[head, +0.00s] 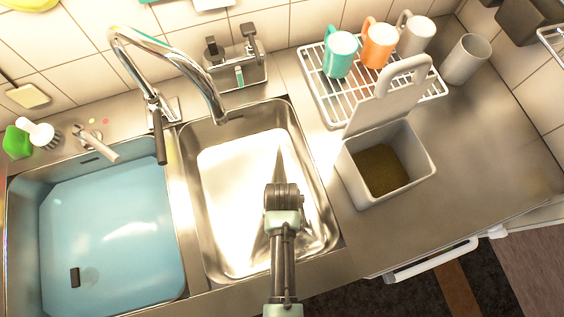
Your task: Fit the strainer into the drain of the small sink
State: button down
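The small sink (232,190) is the bright, empty-looking steel basin on the right of the two, in the middle of the head view. My gripper (281,172) reaches in from the bottom edge and is over the right part of this basin. Its fingers are seen from behind and above as a dark narrow shape, so their opening does not show. I cannot make out the strainer or the drain. Glare on the basin floor and my arm may hide them, and I cannot tell whether the gripper holds anything.
The larger basin (110,220) on the left holds blue water. A tall chrome tap (185,66) arches over the small sink's back. To the right stand an open bin (385,170), a white rack (320,84) with mugs, and clear counter (480,150).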

jog(key=shift+c, duration=0.2)
grip_release()
dwell(0.4)
notch_tip(320, 180, up, 10)
jog(key=p, duration=1)
jog(key=shift+p, duration=0.4)
dwell(0.4)
notch_tip(320, 180, up, 10)
jog(key=p, duration=0.9)
